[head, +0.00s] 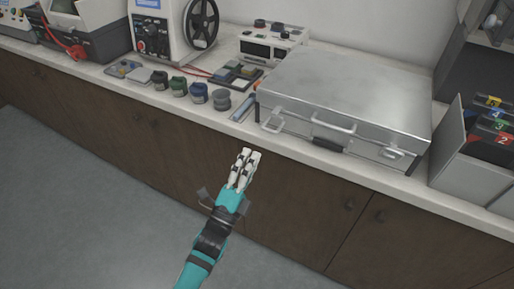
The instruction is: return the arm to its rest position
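My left gripper (250,156), with pale fingers on a teal and black wrist, is in the head view, in front of the counter's cabinet doors. It points up in the picture toward the counter edge, below the silver case. Its fingers lie close together from this angle, and I cannot tell whether they are open or shut. I see nothing held in it. My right gripper is out of view.
A closed silver case (345,92) lies on the pale counter (290,141). Several small jars, including a grey one (221,100), stand left of it. A reel machine (168,32) is behind. Numbered binders (488,140) stand at right. The floor (75,215) at left is clear.

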